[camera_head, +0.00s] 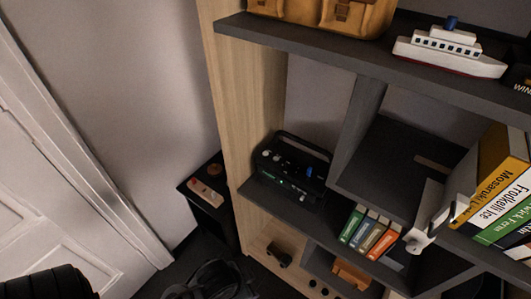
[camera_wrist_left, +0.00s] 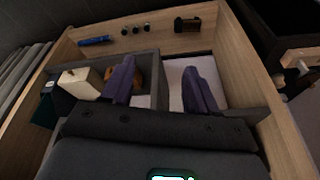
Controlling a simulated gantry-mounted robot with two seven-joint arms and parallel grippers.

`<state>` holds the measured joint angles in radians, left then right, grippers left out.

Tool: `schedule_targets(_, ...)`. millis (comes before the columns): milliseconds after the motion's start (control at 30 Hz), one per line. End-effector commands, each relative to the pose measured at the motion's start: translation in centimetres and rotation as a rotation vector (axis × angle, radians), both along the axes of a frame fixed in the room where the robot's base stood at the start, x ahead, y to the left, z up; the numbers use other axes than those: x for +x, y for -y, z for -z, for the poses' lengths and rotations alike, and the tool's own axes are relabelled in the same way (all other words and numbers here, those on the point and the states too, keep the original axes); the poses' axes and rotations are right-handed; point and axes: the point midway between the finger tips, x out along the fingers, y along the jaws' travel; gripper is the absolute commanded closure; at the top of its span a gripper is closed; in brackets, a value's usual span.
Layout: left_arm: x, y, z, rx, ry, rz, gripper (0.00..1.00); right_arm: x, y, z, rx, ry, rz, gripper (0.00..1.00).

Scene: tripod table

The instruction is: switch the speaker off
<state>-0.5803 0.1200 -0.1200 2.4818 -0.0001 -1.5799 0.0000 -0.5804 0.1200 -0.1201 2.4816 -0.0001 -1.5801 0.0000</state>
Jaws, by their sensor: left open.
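The speaker (camera_head: 290,170) is a black box with a carry handle on top and knobs and small lights on its face. It stands on a dark shelf in the middle of the head view. I cannot make out its switch or the switch's position. I do not see it clearly in the left wrist view. My left gripper (camera_wrist_left: 158,75) is open, with two purple fingers spread and nothing between them. It points at the lower wooden part of the shelf unit, apart from the speaker.
Several upright books (camera_head: 371,234) stand right of the speaker on the lower shelf. A toy ship (camera_head: 450,52) sits on the upper shelf. A small black stand (camera_head: 211,216) with a knobbed panel is beside the unit. A white door (camera_head: 50,200) is at the left.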

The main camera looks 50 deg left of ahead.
Motion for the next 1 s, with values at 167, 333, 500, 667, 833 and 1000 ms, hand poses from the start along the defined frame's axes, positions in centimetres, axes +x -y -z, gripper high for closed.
schedule_targets(167,0.0,0.0,0.02,0.0,0.0,0.0,0.67,0.0,0.0,0.02,0.0,0.0,0.0,0.57)
schedule_targets(333,0.0,0.0,0.05,0.0,-0.001,0.0,0.93,-0.01,0.0,0.04,0.0,-0.001,0.0,0.57)
schedule_targets(500,-0.01,0.0,0.07,0.0,-0.001,0.0,1.0,-0.01,0.01,0.07,0.0,-0.001,0.0,0.57)
schedule_targets(667,-0.01,0.0,0.08,0.0,-0.002,0.0,1.0,-0.02,0.02,0.07,0.0,-0.002,0.0,0.57)
schedule_targets(833,-0.01,0.0,0.08,0.0,-0.002,0.0,1.0,-0.01,0.02,0.08,0.0,-0.002,0.0,0.57)
schedule_targets(1000,0.0,-0.01,0.08,0.0,-0.002,0.0,1.0,-0.01,0.02,0.09,0.0,-0.002,0.0,0.57)
